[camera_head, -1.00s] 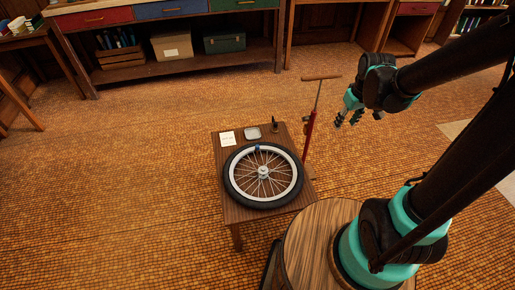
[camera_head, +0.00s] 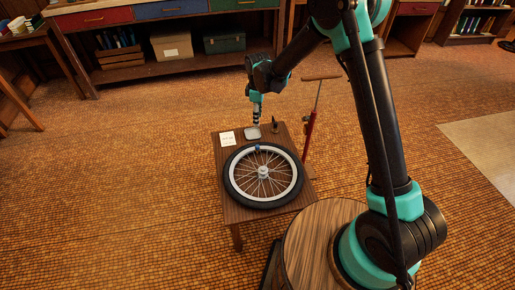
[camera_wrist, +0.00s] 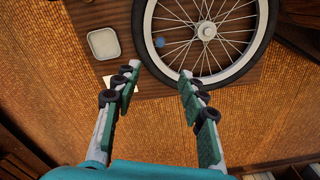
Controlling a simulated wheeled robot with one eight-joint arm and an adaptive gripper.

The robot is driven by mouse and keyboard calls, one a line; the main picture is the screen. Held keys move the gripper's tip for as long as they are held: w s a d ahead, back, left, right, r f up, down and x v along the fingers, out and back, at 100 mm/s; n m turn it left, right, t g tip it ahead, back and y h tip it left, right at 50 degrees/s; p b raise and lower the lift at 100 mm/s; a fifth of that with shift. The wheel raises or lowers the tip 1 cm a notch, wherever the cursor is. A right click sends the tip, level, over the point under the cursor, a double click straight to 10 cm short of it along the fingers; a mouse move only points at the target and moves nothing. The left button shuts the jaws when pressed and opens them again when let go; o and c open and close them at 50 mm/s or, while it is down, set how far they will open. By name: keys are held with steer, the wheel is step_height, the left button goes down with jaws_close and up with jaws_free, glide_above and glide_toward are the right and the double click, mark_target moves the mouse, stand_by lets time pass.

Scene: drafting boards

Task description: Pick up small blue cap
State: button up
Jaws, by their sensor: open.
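The small blue cap (camera_head: 257,148) sits at the far rim of the bicycle wheel (camera_head: 232,190), which lies flat on a small wooden table (camera_head: 232,212). In the wrist view the blue cap (camera_wrist: 160,42) shows against the wheel's (camera_wrist: 241,73) inner rim, ahead of my fingertips. My gripper (camera_head: 256,122) is open and empty, pointing down near the table's far edge, beyond the cap. In the wrist view my gripper (camera_wrist: 158,75) has its two fingers well apart, with the cap a little beyond the gap between them.
A small metal tray (camera_head: 252,134), a white paper card (camera_head: 228,139) and a small dark object (camera_head: 275,126) lie along the table's far side. A red floor pump (camera_head: 309,130) stands right of the table. A workbench (camera_head: 180,65) stands behind, with open floor between.

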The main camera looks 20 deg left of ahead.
glide_above(258, 146)
steer(key=f, duration=1.1)
steer(key=shift+a, duration=0.25)
steer(key=shift+w+d+f, duration=0.1)
steer(key=shift+d+f, duration=0.05)
steer(key=shift+f, duration=1.5)
steer(key=shift+d+f, duration=0.15)
steer(key=shift+f, duration=1.45)
steer(key=shift+c, duration=0.4)
steer(key=c, duration=0.6)
